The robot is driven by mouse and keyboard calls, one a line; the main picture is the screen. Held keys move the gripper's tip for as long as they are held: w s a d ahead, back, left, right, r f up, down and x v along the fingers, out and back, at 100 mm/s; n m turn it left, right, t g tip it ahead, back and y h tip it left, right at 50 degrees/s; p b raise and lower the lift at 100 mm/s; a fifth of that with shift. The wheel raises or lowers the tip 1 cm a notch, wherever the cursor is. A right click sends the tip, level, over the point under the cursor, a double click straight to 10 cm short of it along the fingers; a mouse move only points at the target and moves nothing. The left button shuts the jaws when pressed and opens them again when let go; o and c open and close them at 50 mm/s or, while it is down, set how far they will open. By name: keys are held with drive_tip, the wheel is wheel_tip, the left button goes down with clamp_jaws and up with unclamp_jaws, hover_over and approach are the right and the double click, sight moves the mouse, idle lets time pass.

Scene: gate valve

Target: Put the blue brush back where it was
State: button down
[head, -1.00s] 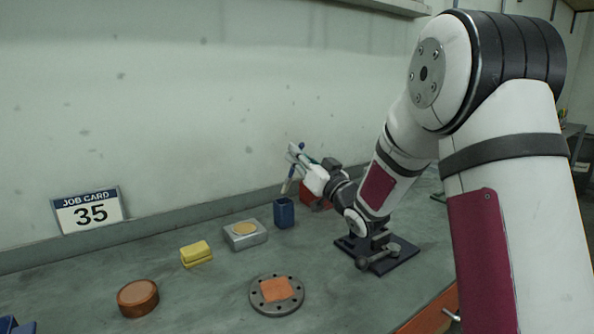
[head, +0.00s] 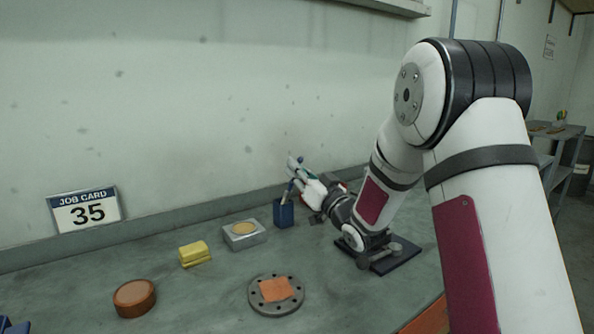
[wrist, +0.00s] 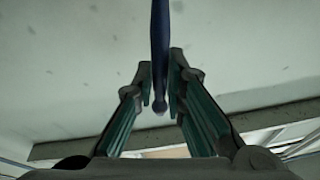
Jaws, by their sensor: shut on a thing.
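My gripper (head: 294,173) is shut on the blue brush (head: 288,190), just over the blue holder (head: 284,214) at the back of the bench. The brush is upright with a slight tilt. Its lower end meets the holder's opening in the head view, and seems to be inside it; how deep I cannot tell. In the wrist view the brush's dark blue handle (wrist: 160,45) stands between the two fingers (wrist: 160,95), its rounded end showing between them. The holder is not visible in the wrist view.
A grey box with a yellow round top (head: 243,235), a yellow block (head: 195,254) and a brown round tin (head: 134,298) stand left of the holder. An orange cloth (head: 276,289) lies on a bolted flange (head: 258,300). A dark vise-like base (head: 385,257) is beneath my arm.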

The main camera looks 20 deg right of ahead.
drive_tip(key=shift+f, duration=0.3)
drive_tip(key=c, duration=1.6)
unclamp_jaws()
drive_tip(key=shift+c, duration=0.2)
drive_tip(key=shift+r+p, duration=0.3)
drive_tip(key=shift+r, duration=0.15)
drive_tip(key=shift+s+d+r+p, duration=0.1)
drive_tip(key=shift+s+r+p, duration=0.1)
drive_tip(key=shift+r+p, duration=0.1)
drive_tip(key=v, duration=1.1)
drive_tip(key=shift+s+f, duration=0.25)
